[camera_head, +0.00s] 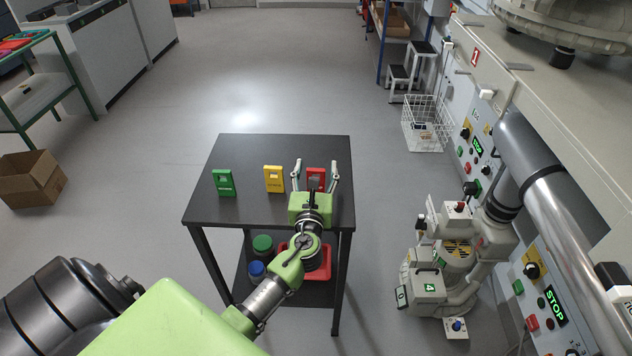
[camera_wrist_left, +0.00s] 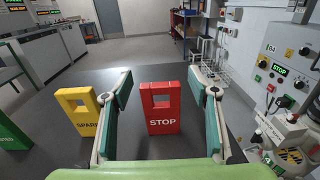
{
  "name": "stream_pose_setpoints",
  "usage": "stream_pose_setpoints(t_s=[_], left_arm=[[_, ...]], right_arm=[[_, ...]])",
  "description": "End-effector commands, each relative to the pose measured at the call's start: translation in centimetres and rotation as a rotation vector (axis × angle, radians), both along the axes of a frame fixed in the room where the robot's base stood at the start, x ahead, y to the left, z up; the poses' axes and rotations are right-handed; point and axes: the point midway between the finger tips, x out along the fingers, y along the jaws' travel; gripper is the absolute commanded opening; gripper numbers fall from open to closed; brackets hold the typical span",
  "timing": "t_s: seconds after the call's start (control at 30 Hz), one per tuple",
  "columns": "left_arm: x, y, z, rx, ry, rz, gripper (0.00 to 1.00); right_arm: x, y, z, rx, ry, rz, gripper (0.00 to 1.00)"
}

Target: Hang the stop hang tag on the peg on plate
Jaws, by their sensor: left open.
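The red stop hang tag (camera_head: 317,177) stands upright at the right of the dark table (camera_head: 240,150). In the left wrist view the tag (camera_wrist_left: 162,118) shows its white STOP lettering and a square hole near the top. My left gripper (camera_head: 315,168) is open, with one finger on each side of the tag and gaps between. In the wrist view its fingers (camera_wrist_left: 167,88) flank the tag without touching it. No peg can be made out clearly; plates with green STOP signs (camera_head: 555,306) are on the machine at right. My right gripper is not in view.
A yellow tag (camera_head: 274,180) and a green tag (camera_head: 223,183) stand to the left on the same table. A red bin (camera_head: 318,272) and lidded tubs (camera_head: 262,244) sit on the lower shelf. A machine (camera_head: 455,250) and a large pipe (camera_head: 560,215) stand at right.

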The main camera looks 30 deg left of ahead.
Motion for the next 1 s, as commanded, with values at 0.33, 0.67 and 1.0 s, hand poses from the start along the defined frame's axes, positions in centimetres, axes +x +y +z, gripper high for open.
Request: stream_pose_setpoints(t_s=[0.33, 0.67, 1.0], left_arm=[[-0.1, 0.0, 0.0, 0.000, 0.000, 0.000, 0.18], [-0.1, 0.0, 0.2, -0.001, 0.000, 0.000, 0.18], [-1.0, -0.4, 4.7, -0.001, -0.003, -0.002, 0.18]], right_arm=[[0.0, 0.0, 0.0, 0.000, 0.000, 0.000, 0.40], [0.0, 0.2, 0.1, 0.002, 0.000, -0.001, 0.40], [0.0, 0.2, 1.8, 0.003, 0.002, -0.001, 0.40]])
